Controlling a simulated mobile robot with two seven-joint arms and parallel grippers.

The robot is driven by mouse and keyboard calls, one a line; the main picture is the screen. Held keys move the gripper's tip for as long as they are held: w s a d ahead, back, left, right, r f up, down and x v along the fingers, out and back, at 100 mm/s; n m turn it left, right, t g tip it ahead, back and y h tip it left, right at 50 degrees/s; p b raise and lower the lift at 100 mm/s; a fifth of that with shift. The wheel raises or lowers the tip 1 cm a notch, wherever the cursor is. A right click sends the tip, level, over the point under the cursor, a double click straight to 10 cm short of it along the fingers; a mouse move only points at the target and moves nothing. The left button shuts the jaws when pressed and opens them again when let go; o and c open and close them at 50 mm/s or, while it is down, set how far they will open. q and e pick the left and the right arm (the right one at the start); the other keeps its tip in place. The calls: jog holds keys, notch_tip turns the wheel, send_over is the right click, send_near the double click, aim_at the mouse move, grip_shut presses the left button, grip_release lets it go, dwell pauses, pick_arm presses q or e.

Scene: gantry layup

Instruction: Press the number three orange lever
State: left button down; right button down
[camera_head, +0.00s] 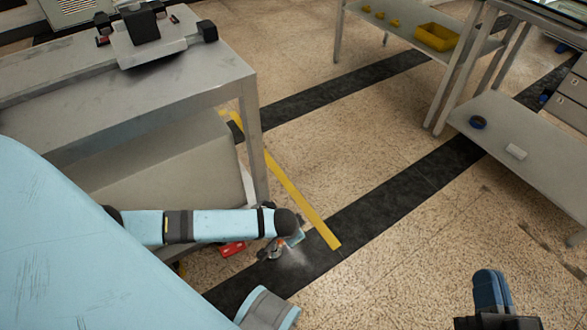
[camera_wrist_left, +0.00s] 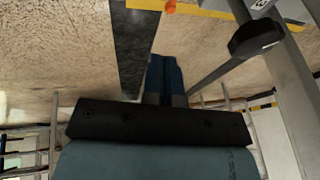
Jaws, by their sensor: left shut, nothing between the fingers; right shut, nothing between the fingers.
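My left gripper (camera_wrist_left: 165,62) shows in the left wrist view with its blue fingers together and nothing between them. A small orange piece (camera_wrist_left: 170,6) is at the top edge there, beyond the fingertips and apart from them in the picture. A dark rod with a black knob (camera_wrist_left: 255,38) is to the right of the fingers; a small pale mark is on the knob. No number three can be read. In the head view a small orange and grey part (camera_head: 279,246) is below the end of my left arm, partly hidden. My right gripper (camera_head: 491,290) is shut and empty at the bottom right.
A grey metal table (camera_head: 190,85) with a device on top stands at the left. A shelf rack (camera_head: 540,150) with a yellow bin (camera_head: 436,37) stands at the right. A red object (camera_head: 233,248) lies under my left arm. The speckled floor between is mostly clear, with black and yellow stripes.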

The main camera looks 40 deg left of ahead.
pick_arm(q)
jog(key=shift+f, duration=0.1)
pick_arm(e)
jog(key=shift+f, duration=0.1)
